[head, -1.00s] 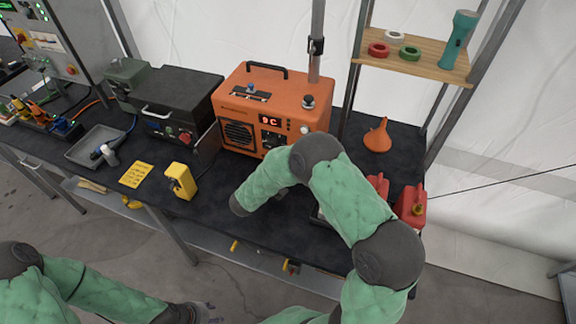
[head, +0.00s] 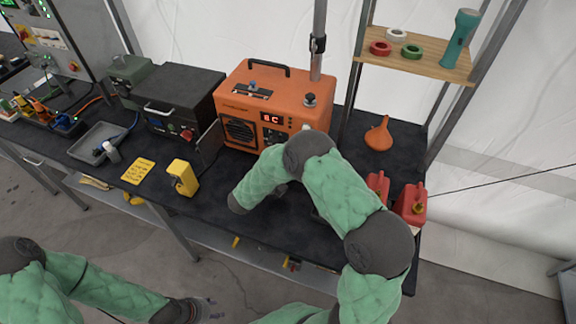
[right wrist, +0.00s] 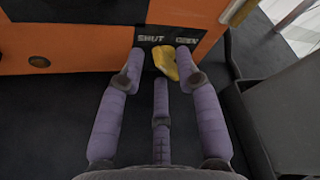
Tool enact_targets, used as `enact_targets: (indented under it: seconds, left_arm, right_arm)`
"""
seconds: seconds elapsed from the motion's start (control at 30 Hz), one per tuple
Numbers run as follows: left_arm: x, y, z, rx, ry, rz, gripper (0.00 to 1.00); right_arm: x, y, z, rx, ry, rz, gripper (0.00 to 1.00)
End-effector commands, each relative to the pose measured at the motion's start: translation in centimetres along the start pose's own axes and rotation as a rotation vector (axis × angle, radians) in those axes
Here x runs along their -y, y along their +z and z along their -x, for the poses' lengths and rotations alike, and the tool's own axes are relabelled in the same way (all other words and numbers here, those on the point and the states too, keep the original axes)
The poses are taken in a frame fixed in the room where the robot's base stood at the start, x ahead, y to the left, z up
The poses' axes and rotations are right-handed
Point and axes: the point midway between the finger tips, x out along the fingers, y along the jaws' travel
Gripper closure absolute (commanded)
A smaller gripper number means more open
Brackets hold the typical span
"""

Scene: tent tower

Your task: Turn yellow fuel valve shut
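The yellow fuel valve (right wrist: 166,63) is on the front of the orange heater unit (right wrist: 70,40), just below and between the labels SHUT and OPEN. Which label it points to is unclear. My right gripper (right wrist: 160,58) is open, with its fingers spread around the valve. The right fingertip is close to the valve's right side; I cannot tell if it touches. The left fingertip stands apart from it. In the head view my right arm hides the valve and right gripper in front of the orange unit (head: 240,105). My left gripper (head: 205,309) is low, near the bottom edge, away from the table.
A yellow box-shaped device (head: 183,178) and a yellow note (head: 138,171) lie on the dark table. Red fuel cans (head: 411,205) and an orange funnel (head: 378,136) stand right. A dark case (head: 178,100) is left of the heater. A dark box (right wrist: 285,115) borders my right gripper.

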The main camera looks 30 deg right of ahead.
Motion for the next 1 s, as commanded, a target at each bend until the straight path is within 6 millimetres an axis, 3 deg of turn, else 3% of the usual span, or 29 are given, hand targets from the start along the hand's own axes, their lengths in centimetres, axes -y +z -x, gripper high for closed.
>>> enact_targets:
  seconds: [0.43,1.0]
  left_arm:
    - [0.0,0.0,0.0,0.000,0.000,0.000,0.60]
    - [0.0,0.0,0.0,0.000,0.000,0.000,0.60]
  right_arm:
    - [0.0,0.1,0.8,0.001,0.000,-0.001,0.59]
    - [-0.1,0.1,10.7,0.003,0.002,0.000,0.59]
